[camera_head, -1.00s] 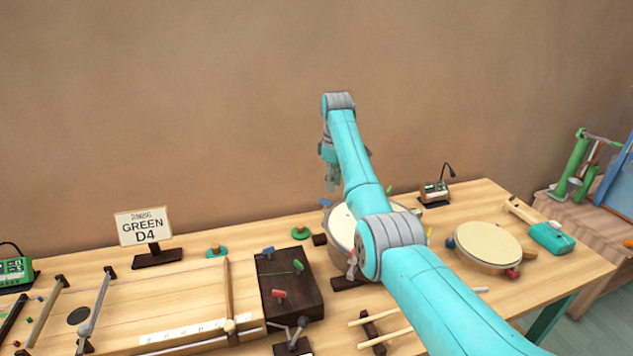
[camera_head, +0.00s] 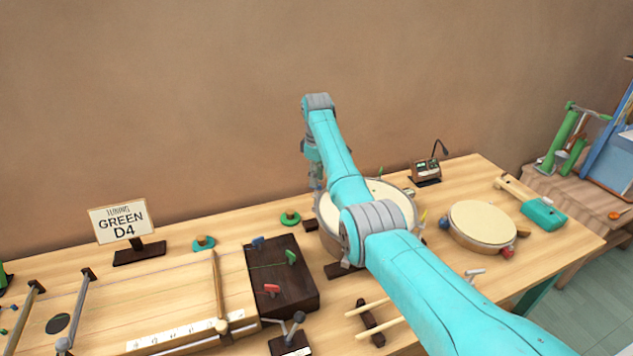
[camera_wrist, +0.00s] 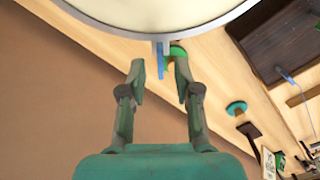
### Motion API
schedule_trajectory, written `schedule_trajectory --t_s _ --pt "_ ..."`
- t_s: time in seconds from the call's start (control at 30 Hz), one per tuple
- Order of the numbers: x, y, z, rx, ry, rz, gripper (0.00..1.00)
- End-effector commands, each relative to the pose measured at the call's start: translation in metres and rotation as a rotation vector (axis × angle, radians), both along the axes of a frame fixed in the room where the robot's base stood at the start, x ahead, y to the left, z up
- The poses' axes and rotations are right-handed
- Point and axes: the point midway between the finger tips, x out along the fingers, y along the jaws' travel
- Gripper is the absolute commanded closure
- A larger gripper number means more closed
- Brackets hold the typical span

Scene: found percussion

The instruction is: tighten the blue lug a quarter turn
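The large drum (camera_head: 399,200) stands at the back of the bench, partly hidden behind my arm. In the wrist view its pale head and rim (camera_wrist: 165,30) fill the top. The blue lug (camera_wrist: 161,58) sticks out from this rim, below a grey bracket. My gripper (camera_wrist: 159,70) is open, with one finger on each side of the blue lug and a visible gap to both. In the head view my gripper (camera_head: 317,178) is at the drum's left edge, and the blue lug cannot be made out there.
A dark block (camera_head: 284,300) with blue, green and red pegs stands left of the drum. A small drum (camera_head: 482,222) is to the right. Green discs (camera_head: 290,217), a tuner box (camera_head: 426,168) and a sign (camera_head: 121,219) reading GREEN D4 stand along the back.

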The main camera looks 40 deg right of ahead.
Motion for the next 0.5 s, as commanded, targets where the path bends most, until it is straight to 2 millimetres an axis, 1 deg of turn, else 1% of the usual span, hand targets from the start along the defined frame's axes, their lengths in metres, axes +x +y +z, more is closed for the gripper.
schedule_trajectory --t_s 0.03,0.1,0.2,0.5 --pt "0.0 0.0 -0.007 0.001 0.002 0.0 0.68" --pt "0.0 0.0 -0.013 0.0 0.001 0.0 0.68" --pt "0.0 0.0 -0.019 0.0 0.001 0.0 0.68" --pt "0.0 0.0 -0.021 0.0 0.0 0.0 0.68"
